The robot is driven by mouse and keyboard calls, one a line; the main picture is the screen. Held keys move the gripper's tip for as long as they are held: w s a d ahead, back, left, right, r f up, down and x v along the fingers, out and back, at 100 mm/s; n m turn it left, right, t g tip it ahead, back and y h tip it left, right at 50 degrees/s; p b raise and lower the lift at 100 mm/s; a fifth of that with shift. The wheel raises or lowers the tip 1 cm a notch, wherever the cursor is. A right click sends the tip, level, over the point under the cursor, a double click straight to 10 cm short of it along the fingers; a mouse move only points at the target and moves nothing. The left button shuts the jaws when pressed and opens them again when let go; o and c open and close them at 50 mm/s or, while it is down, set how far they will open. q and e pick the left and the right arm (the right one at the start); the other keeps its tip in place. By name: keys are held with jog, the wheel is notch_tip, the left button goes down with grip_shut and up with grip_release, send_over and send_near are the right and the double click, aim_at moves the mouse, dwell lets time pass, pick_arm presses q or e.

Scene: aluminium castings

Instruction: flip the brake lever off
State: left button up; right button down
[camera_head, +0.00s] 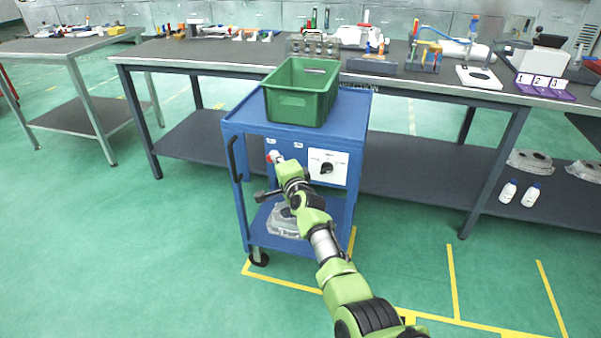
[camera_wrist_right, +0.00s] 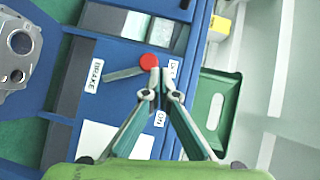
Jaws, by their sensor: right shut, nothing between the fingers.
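The brake lever shows in the right wrist view as a grey bar (camera_wrist_right: 122,73) with a red knob (camera_wrist_right: 148,62). The bar runs from near the BRAKE label (camera_wrist_right: 95,75) towards the label that seems to read OFF (camera_wrist_right: 172,68). The ON label (camera_wrist_right: 160,118) is lower in that view. My right gripper (camera_wrist_right: 158,74) is shut and empty, its tips right beside the red knob; I cannot tell whether they touch. In the head view my right gripper (camera_head: 279,163) is at the blue cart's (camera_head: 232,135) front panel, hiding most of the lever. My left gripper is not in view.
A green crate (camera_head: 301,107) stands on the cart. A white panel with a black rotary switch (camera_head: 326,169) is right of the gripper. A metal casting (camera_head: 284,222) lies on the cart's lower shelf. A long workbench (camera_head: 420,80) stands behind. The green floor in front is clear.

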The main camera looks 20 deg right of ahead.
jog(key=shift+a+r, duration=0.1)
jog(key=shift+r, duration=0.05)
dwell(0.5)
notch_tip(320, 180, up, 10)
jog(key=shift+f, duration=0.15)
dwell(0.4)
